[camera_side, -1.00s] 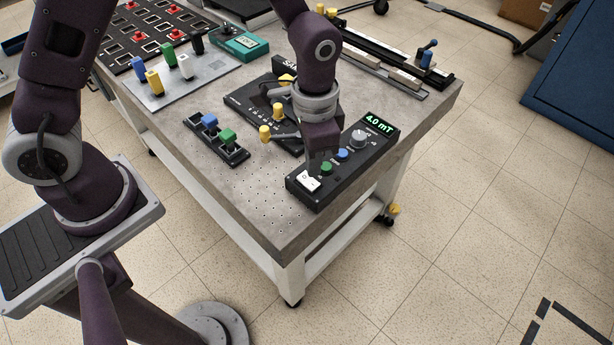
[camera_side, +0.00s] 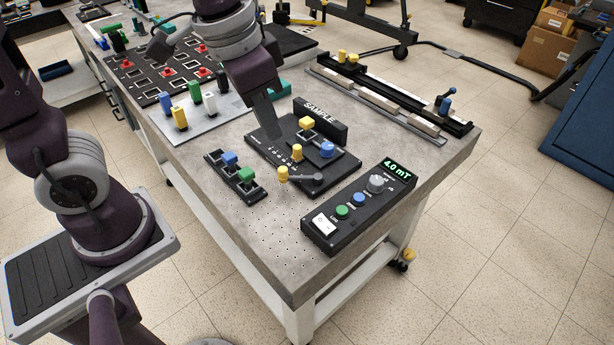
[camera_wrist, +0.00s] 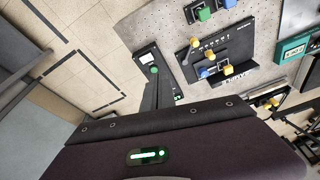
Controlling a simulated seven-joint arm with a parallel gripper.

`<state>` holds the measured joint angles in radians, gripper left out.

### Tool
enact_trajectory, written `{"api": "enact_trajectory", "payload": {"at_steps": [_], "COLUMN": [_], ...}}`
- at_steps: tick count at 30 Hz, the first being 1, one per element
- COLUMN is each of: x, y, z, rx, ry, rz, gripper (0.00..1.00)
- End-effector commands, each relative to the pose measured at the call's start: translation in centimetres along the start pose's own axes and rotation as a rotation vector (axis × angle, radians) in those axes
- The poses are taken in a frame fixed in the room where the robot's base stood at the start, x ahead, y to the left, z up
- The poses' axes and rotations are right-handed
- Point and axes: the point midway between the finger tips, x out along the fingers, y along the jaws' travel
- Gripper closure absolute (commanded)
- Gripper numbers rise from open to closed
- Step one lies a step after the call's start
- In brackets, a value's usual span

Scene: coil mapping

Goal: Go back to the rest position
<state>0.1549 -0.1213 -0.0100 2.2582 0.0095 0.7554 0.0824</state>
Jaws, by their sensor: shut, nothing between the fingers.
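My gripper (camera_side: 268,130) is shut and empty. In the side view its dark fingers point down over the back left part of the black sample board (camera_side: 336,178), which carries yellow and blue knobs. I cannot tell the exact gap between fingertips and board. The black meter box (camera_side: 327,240), with a lit "4.0 mT" display, stands apart from the gripper at the table's front right. In the wrist view the shut fingers (camera_wrist: 160,92) show in front of the meter box, and the board (camera_wrist: 215,50) lies to their right.
A black strip with blue and green knobs (camera_side: 236,178) lies left of the board. A grey plate (camera_side: 183,123) with coloured plugs and a long rail (camera_side: 385,100) stand farther back. The table's front corner (camera_side: 285,270) is clear.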

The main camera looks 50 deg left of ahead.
Motion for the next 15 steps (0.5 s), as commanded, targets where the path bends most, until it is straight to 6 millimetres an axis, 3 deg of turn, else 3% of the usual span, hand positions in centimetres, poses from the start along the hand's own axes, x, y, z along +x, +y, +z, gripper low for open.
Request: {"api": "enact_trajectory", "payload": {"at_steps": [1,3,6,10,15], "x": [-2.3,-4.4,-6.0,-6.5,-6.5], "y": [-0.7,-1.3,-1.5,-1.5,-1.5], "z": [1.8,4.5,7.7,9.8,10.2], "rx": [-0.051,-0.119,-0.192,-0.238,-0.247], "ry": [0.057,0.119,0.186,0.231,0.238], "rz": [-0.014,-0.031,-0.049,-0.061,-0.063], "gripper": [1.00,1.00,1.00,1.00,1.00]}}
